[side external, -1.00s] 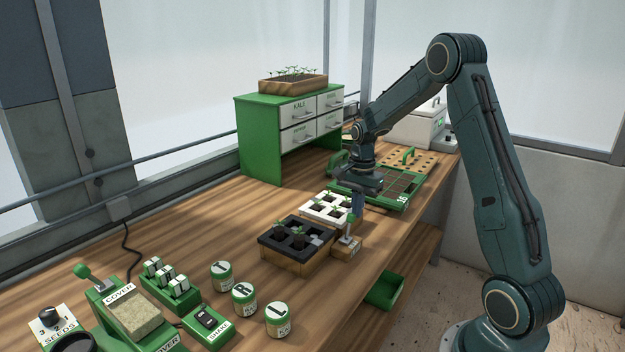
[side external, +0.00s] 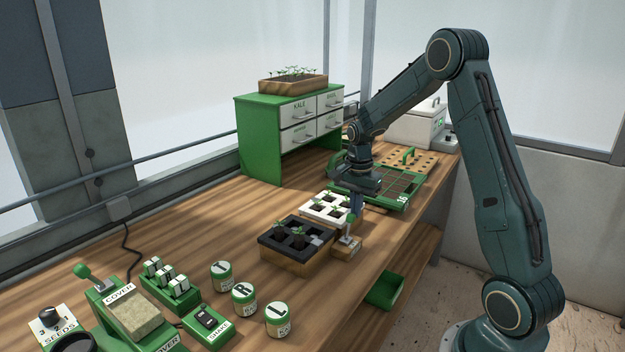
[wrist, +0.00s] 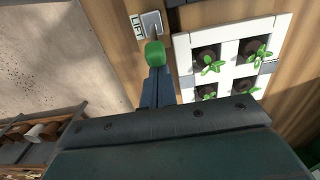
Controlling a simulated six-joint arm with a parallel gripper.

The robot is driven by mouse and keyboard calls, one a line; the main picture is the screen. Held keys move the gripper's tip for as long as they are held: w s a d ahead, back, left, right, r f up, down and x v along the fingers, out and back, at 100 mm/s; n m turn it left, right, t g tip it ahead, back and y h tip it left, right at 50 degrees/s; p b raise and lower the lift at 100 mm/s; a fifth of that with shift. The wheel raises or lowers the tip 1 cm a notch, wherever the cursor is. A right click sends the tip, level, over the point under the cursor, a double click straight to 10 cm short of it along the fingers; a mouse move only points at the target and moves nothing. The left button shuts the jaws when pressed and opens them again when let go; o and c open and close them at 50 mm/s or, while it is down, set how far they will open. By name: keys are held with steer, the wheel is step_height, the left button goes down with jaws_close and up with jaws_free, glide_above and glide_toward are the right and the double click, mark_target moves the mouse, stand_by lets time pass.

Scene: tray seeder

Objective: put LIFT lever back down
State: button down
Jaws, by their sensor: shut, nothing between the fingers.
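The LIFT lever (side external: 350,220) has a green knob on a thin stem that stands up from a small wooden block (side external: 345,246). In the wrist view the green knob (wrist: 155,53) is in front of the metal plate marked LIFT (wrist: 149,23). My gripper (side external: 357,208) is shut and empty, pointing down just behind the knob. In the wrist view its blue fingers (wrist: 157,84) end right at the knob; whether they touch it I cannot tell. The white tray (side external: 326,208) with seedlings lies beside the fingers.
A black tray (side external: 268,240) with seedlings on a wooden base stands left of the lever block. A green gridded frame (side external: 400,203) lies behind my gripper. Labelled jars (side external: 244,297) stand nearer the camera. The table's front edge is close on the right.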

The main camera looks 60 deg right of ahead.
mark_target(350, 214)
steer(key=shift+a+r, duration=0.1)
steer(key=shift+a, duration=0.05)
steer(key=shift+a+r+h, duration=0.3)
steer(key=shift+a+h, duration=0.4)
steer(key=shift+h, duration=0.3)
steer(key=a+h, duration=0.2)
steer(key=h, duration=0.1)
steer(key=shift+a+r, duration=0.15)
steer(key=shift+r, duration=0.05)
steer(key=a+h, duration=0.2)
steer(key=shift+a+h, duration=0.2)
steer(key=shift+h, duration=0.2)
steer(key=shift+a+f, duration=0.1)
steer(key=shift+a, duration=0.25)
steer(key=shift+a+f, duration=0.1)
steer(key=shift+a, duration=0.05)
